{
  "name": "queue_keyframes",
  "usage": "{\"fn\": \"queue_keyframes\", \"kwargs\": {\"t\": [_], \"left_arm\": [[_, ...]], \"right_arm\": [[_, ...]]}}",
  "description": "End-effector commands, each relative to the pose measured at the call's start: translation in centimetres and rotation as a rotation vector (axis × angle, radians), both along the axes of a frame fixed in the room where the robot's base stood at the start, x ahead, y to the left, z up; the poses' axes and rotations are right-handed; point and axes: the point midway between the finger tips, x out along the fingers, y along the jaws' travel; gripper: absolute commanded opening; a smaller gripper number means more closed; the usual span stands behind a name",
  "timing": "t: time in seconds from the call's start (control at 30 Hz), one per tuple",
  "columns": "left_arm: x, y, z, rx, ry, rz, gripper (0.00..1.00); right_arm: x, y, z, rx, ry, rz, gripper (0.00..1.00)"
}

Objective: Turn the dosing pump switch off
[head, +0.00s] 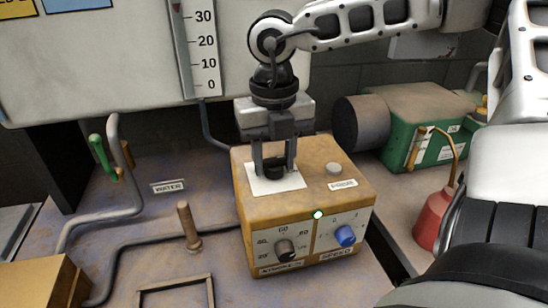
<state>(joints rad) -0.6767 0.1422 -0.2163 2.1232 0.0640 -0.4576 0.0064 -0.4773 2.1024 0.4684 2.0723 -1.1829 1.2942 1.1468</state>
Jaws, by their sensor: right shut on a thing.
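The dosing pump is an orange-yellow box (313,198) in the middle of the head view. A black switch knob (275,172) stands on a white plate (262,187) on its top. My right gripper (274,168) points down from above and is shut on this black knob, with one finger on each side. The fingers hide part of the knob, so its turn position cannot be told. A small lamp (318,214) on the top front edge glows green. The front has a dark dial (285,249) and a blue dial (345,235). My left gripper is not in view.
A grey round button (334,169) sits on the box top. A green motor (422,120) and a red oil can (433,215) stand to the right. A green-handled lever (103,157), pipes and a wooden peg (188,227) are at left. A white tank with a scale (198,50) hangs behind.

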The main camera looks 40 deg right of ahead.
Motion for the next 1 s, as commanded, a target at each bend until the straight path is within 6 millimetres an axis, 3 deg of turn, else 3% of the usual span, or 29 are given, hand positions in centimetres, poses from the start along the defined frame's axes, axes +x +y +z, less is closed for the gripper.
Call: {"fn": "queue_keyframes", "kwargs": {"t": [0.43,1.0], "left_arm": [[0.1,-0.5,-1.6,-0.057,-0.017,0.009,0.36],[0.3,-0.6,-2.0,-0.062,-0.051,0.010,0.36]], "right_arm": [[0.1,0.0,-0.3,-0.004,-0.003,0.341,0.16],[0.1,0.0,-0.1,-0.001,-0.002,0.883,0.16]]}}
